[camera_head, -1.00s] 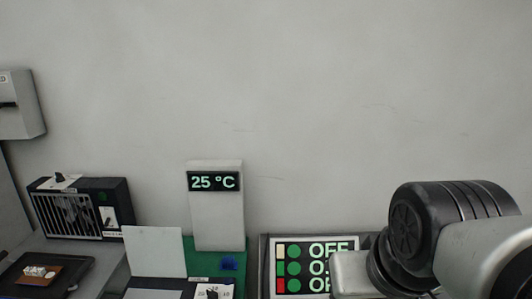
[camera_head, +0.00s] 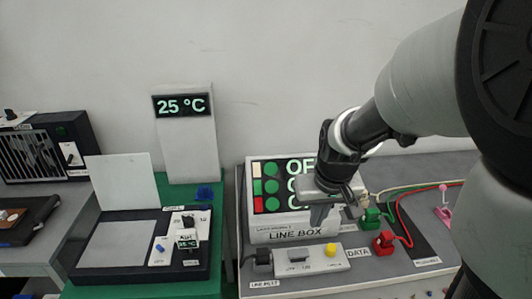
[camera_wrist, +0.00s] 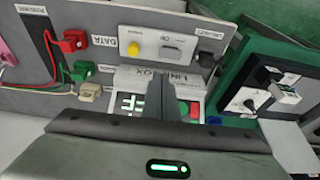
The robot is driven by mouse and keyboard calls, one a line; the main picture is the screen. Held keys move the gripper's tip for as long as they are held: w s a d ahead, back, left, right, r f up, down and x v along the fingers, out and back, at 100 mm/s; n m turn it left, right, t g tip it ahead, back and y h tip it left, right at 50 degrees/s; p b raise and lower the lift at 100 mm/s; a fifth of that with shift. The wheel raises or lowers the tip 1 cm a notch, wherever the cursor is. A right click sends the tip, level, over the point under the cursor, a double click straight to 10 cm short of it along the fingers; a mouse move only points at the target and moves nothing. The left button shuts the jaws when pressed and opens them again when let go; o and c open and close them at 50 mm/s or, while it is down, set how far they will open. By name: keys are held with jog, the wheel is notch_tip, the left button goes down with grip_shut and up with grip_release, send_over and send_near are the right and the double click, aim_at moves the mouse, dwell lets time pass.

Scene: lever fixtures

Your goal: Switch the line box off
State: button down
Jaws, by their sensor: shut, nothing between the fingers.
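The line box (camera_head: 285,234) stands on the grey bench in the middle of the head view. Its display has pale, green and red squares beside lines of text; one reads OFF, and my gripper partly covers the others. A grey strip at its front carries a grey switch (camera_head: 298,256) and a round yellow button (camera_head: 331,250). The switch (camera_wrist: 172,50) and yellow button (camera_wrist: 133,36) also show upside down in the wrist view. My gripper (camera_head: 320,218) is shut and empty, just in front of the display and above the strip. The switch's exact position is too small to tell.
Red (camera_head: 384,243) and green (camera_head: 371,217) plugs with cables sit right of the strip, and a black plug (camera_head: 262,257) at its left end. A pink lever (camera_head: 444,205) stands farther right. A 25 °C unit (camera_head: 186,140) and dial panel (camera_head: 180,240) are on the left.

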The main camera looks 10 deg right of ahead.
jog(key=b, duration=0.4)
send_over(302, 251)
jog(key=s+d, duration=0.1)
notch_tip(302, 251, down, 12)
jog(key=shift+s+d, duration=0.15)
jog(key=shift+f, duration=0.75)
jog(key=shift+d+f+b, duration=0.1)
jog(key=shift+f+b, duration=0.25)
jog(key=shift+b, duration=0.3)
jog(key=shift+r, duration=0.2)
jog(key=shift+a+r+p, duration=0.25)
jog(key=shift+a+p, duration=0.5)
jog(key=shift+p, duration=0.05)
